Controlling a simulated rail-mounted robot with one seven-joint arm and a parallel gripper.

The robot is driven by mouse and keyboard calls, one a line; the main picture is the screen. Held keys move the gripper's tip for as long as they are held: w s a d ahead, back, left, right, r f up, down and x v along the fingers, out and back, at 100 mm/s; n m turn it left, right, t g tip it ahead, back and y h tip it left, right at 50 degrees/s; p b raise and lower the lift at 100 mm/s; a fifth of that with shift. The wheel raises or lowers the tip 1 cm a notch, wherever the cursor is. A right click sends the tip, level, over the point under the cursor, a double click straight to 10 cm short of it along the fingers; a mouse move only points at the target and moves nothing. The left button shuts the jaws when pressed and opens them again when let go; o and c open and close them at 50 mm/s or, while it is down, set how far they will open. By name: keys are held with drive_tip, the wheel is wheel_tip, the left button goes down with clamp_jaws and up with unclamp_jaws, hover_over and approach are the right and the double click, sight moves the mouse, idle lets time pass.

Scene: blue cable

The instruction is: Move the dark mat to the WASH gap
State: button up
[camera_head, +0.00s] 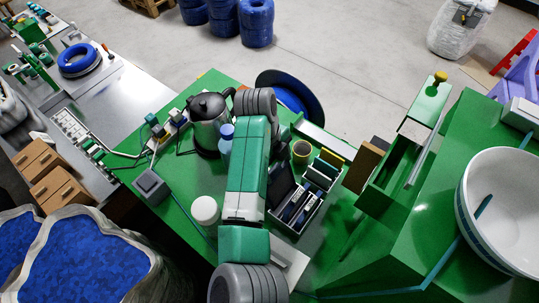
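I cannot pick out the dark mat for certain. A dark flat piece (280,184) shows just right of my arm, partly hidden by it, beside a grey open box (298,208) with several upright dark and blue items. I see no readable WASH label, so I cannot tell which gap bears that name. My green and grey arm reaches over the middle of the green table. My gripper is not visible; the arm links seem to hide it.
A white bowl (504,205) sits far right.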

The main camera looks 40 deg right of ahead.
sight(281, 179)
drive_tip(key=shift+g, duration=0.3)
drive_tip(key=x, duration=0.2)
drive_tip(key=s+x, duration=0.1)
drive_tip(key=x, duration=0.1)
drive_tip(key=shift+a, duration=0.15)
drive_tip(key=v, duration=0.2)
drive_tip(key=s+b+v, duration=0.1)
drive_tip(key=v, duration=0.1)
drive_tip(key=shift+a+r, duration=0.1)
drive_tip(key=shift+r, duration=0.35)
drive_tip(key=w+v, duration=0.1)
drive_tip(key=v, duration=0.6)
drive_tip(key=shift+w, duration=0.4)
